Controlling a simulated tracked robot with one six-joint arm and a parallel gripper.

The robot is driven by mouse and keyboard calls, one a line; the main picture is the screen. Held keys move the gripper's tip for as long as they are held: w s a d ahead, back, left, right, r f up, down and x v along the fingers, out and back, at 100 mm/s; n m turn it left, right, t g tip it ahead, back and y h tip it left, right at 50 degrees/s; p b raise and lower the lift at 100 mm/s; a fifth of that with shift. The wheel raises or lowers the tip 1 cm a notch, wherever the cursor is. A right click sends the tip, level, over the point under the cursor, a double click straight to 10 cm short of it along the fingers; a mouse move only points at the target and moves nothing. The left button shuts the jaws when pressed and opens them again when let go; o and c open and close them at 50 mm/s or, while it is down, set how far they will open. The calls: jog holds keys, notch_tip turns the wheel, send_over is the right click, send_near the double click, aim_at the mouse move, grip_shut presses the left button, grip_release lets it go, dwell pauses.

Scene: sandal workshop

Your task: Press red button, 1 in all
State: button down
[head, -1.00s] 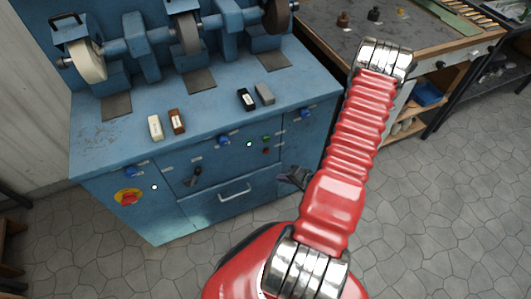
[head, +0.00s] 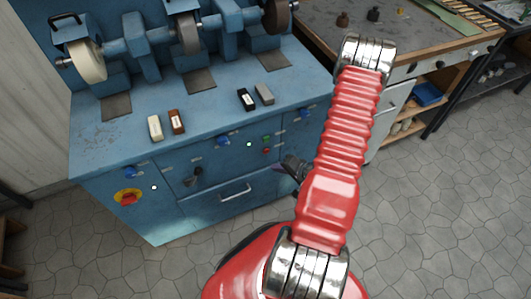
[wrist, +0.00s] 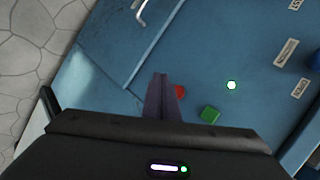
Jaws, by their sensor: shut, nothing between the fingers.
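The small red button (head: 267,151) sits on the blue cabinet front, just below a green button (head: 266,139). In the head view, my gripper (head: 287,167) is a dark shape right of and slightly below the red button, partly hidden by my arm. I cannot tell whether the fingers touch the panel.
A red knob on a yellow plate (head: 128,197) is at the cabinet's left. A drawer handle (head: 234,191) and blue knobs (head: 222,140) project from the front. Grinding wheels (head: 87,62) stand on top. A workbench (head: 440,45) is at right; the right floor is clear.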

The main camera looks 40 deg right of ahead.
jog(key=shift+w+d, duration=0.25)
jog(key=shift+w, duration=0.55)
jog(key=shift+w+d, duration=0.2)
jog(key=shift+w, duration=0.55)
jog(key=shift+w+d, duration=0.25)
jog(key=shift+w, duration=0.55)
jog(key=shift+w, duration=0.1)
jog(key=shift+w+d, duration=0.15)
jog(key=shift+w, duration=0.05)
jog(key=shift+w+d, duration=0.1)
jog(key=shift+w, duration=0.35)
dwell(1.1)
jog(key=shift+s, duration=0.15)
jog(key=shift+s+a, duration=0.2)
jog(key=shift+s, duration=0.5)
jog(key=shift+s+a, duration=0.25)
jog(key=shift+s, duration=0.55)
jog(key=shift+s+a, duration=0.25)
jog(key=shift+s, duration=0.55)
jog(key=shift+s+a, duration=0.25)
jog(key=shift+s, duration=0.55)
